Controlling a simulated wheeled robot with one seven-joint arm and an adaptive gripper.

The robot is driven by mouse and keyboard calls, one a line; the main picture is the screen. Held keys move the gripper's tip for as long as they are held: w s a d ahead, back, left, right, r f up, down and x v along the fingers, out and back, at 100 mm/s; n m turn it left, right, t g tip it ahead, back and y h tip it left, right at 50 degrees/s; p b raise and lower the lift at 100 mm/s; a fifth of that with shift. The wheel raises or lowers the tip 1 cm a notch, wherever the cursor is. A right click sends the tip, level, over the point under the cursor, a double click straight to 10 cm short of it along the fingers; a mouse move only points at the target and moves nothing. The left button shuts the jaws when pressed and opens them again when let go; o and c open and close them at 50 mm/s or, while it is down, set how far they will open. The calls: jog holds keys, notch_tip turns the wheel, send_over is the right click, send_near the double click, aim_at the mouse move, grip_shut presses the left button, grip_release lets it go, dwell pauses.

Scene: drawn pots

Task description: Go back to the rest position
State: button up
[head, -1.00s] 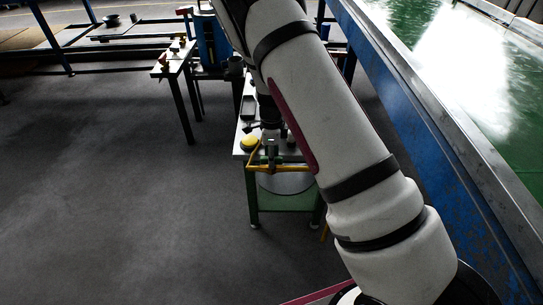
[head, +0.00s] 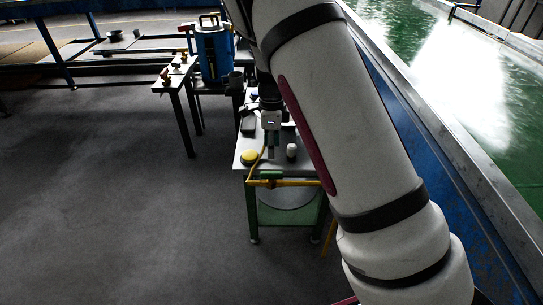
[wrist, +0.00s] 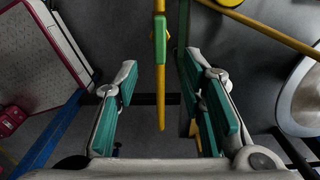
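My gripper (wrist: 166,92) is open in the wrist view, with its two teal-padded fingers well apart. A yellow bar with a green part (wrist: 160,45) shows in the gap between them, and neither finger visibly touches it. In the head view my gripper (head: 271,143) hangs over the small green-legged table (head: 245,142), and its fingers are too small there to read. The yellow and green bar (head: 290,183) lies along that table's front edge. My arm crosses the right half of the head view and hides part of the table.
A side bench (head: 172,83) and a blue canister (head: 213,52) stand behind. A long green-topped table (head: 500,150) runs along the right. The floor at left is clear.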

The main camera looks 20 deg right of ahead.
jog(key=shift+r, duration=0.45)
jog(key=s+a+r+n+y, duration=0.2)
jog(key=s+r+n, duration=0.8)
jog(key=s+r, duration=0.75)
jog(key=s+d+r+n+t+h, duration=0.15)
jog(key=s+n, duration=0.45)
jog(key=s, duration=0.6)
jog(key=s+d+r+n+h, duration=0.15)
jog(key=s+n, duration=0.45)
jog(key=s, duration=0.6)
notch_tip(320, 180, up, 18)
jog(key=t+y+p, duration=0.1)
jog(key=t+p, duration=0.1)
jog(key=p, duration=1.3)
jog(key=shift+w+a+f+t+p, duration=0.15)
jog(key=shift+w+a+t+p, duration=0.1)
jog(key=shift+t+p, duration=0.1)
